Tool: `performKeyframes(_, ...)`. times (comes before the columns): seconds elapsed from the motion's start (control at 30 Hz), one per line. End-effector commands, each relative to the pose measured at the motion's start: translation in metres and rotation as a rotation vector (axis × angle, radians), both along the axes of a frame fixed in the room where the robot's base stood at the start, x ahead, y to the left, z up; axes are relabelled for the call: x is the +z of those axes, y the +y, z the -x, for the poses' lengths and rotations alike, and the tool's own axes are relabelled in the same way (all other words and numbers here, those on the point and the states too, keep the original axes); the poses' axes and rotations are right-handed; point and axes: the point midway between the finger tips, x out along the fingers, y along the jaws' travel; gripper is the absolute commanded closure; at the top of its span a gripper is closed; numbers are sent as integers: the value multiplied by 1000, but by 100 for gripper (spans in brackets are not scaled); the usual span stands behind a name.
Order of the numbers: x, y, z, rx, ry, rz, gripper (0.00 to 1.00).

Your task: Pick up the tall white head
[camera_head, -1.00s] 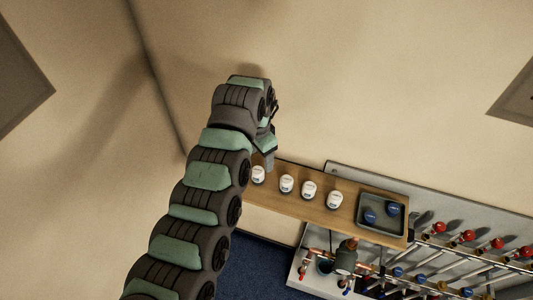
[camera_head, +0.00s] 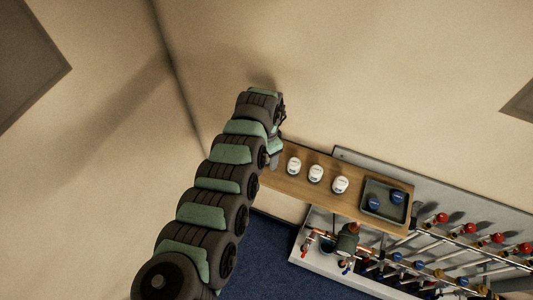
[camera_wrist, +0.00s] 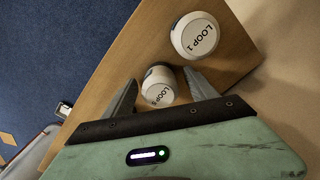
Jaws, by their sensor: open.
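Three white heads show in a row on the wooden shelf (camera_head: 355,207) in the head view: a left one (camera_head: 294,166), a middle one (camera_head: 315,173) and a right one (camera_head: 340,185). The wrist view shows a white head marked "LOOP 1" (camera_wrist: 195,36) and a smaller-looking one (camera_wrist: 157,91), its label partly readable. The smaller-looking one stands between the open fingers of my gripper (camera_wrist: 161,77); contact is not visible. In the head view my gripper (camera_head: 274,158) is at the shelf's left end and hides what is beneath it. I cannot tell which head is tall.
A grey tray (camera_head: 380,187) at the shelf's right end holds two blue heads (camera_head: 375,202). Beyond it is a manifold with copper pipes and red and blue valve handles (camera_head: 470,237). A wall stands behind the shelf; blue floor lies in front.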

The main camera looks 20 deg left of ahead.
Motion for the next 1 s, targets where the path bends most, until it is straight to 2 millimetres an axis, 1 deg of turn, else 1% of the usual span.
performKeyframes(0.07, -3, 0, 0, 1, 1, -1, 33)
performKeyframes(0.27, -3, 1, 0, 1, 1, -1, 34)
performKeyframes(1.0, -3, 0, 1, 1, 1, 0, 95)
